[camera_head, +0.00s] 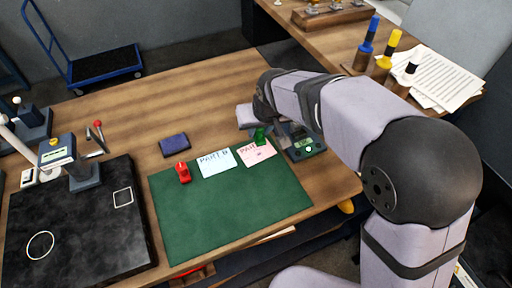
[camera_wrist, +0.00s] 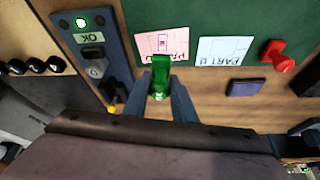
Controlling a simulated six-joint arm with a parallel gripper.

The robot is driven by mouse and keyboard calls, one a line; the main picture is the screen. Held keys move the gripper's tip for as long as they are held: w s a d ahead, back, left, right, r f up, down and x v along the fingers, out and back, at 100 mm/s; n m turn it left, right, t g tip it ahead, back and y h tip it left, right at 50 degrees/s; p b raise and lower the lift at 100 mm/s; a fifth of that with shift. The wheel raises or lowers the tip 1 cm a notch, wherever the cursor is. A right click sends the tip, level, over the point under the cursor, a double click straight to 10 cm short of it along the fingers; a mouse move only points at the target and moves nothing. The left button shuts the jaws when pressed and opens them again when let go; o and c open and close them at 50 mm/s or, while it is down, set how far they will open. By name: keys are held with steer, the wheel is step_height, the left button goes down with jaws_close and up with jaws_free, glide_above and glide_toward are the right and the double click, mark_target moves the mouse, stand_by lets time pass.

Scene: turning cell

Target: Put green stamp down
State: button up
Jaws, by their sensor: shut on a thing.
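The green stamp (camera_wrist: 160,77) stands between the fingers of my gripper (camera_wrist: 162,88) in the wrist view, and the gripper is shut on it. In the head view the green stamp (camera_head: 260,134) shows just below my gripper (camera_head: 258,128), at the upper edge of the pink card (camera_head: 258,153). I cannot tell whether its base touches the card, the mat or the table. The pink card also shows in the wrist view (camera_wrist: 150,22), beyond the stamp.
A green mat (camera_head: 225,215) carries a white card (camera_head: 215,164) and a red stamp (camera_head: 183,172). A dark blue pad (camera_head: 174,144) lies behind the mat. A device with a green light (camera_head: 305,146) stands right of the pink card. A black slab (camera_head: 80,225) fills the left.

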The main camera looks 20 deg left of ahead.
steer(key=w+a+r+p, duration=0.1)
steer(key=a, duration=0.9)
steer(key=a+r+n+p, duration=0.1)
steer(key=a, duration=0.9)
steer(key=shift+w+a+r, duration=0.2)
steer(key=shift+w+r, duration=0.15)
steer(key=shift+r, duration=0.05)
steer(key=shift+f, duration=0.1)
steer(key=shift+f+p, duration=1.5)
steer(key=shift+f, duration=3.4)
steer(key=shift+f, duration=0.15)
